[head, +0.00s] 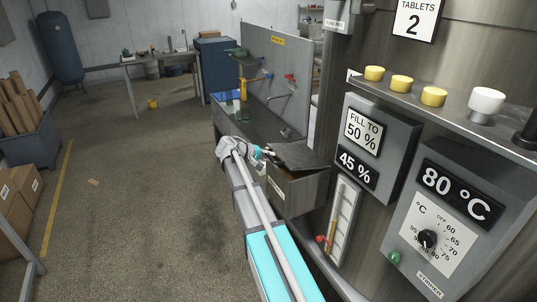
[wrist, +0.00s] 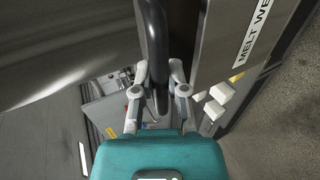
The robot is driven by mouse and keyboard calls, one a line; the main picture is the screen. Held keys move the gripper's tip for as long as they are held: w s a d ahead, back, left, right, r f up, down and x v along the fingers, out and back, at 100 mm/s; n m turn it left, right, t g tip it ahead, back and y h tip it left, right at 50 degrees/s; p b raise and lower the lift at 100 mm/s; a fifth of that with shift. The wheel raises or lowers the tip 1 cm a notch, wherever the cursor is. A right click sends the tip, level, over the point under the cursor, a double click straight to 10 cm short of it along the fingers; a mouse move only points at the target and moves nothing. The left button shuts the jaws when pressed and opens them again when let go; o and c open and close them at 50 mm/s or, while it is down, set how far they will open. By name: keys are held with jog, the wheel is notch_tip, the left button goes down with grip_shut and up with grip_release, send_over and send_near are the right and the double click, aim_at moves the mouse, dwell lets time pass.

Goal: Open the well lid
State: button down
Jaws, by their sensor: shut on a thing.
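The well is a grey metal box (head: 298,192) fixed to the side of the steel machine in the head view. Its dark flat lid (head: 304,155) lies over the top and looks slightly tilted; the size of any gap is hard to tell. In the wrist view, a dark curved handle bar (wrist: 155,35) runs down between my fingers. My gripper (wrist: 159,80) is shut on this handle. In the head view my gripper (head: 265,153) is at the left edge of the lid. The well's wall carries a partly cut label (wrist: 262,32) reading "MELT WE". The well's inside is hidden.
A control box reading 45 % (head: 374,150) and a temperature box with a dial (head: 440,225) stand to the right. A sight gauge (head: 343,220) is just right of the well. A sink bench (head: 255,118) is behind it. The floor (head: 150,210) at left is open.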

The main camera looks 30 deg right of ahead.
jog(key=d+r+y+p, duration=0.2)
jog(key=d+r+p, duration=0.9)
jog(key=r+p, duration=0.45)
jog(key=d+r+p, duration=0.3)
jog(key=d+p, duration=0.1)
jog(key=d, duration=0.6)
jog(key=shift+s, duration=0.35)
jog(key=shift+d, duration=0.1)
jog(key=c, duration=0.6)
grip_release()
jog(key=shift+c, duration=0.2)
jog(key=shift+s, duration=0.15)
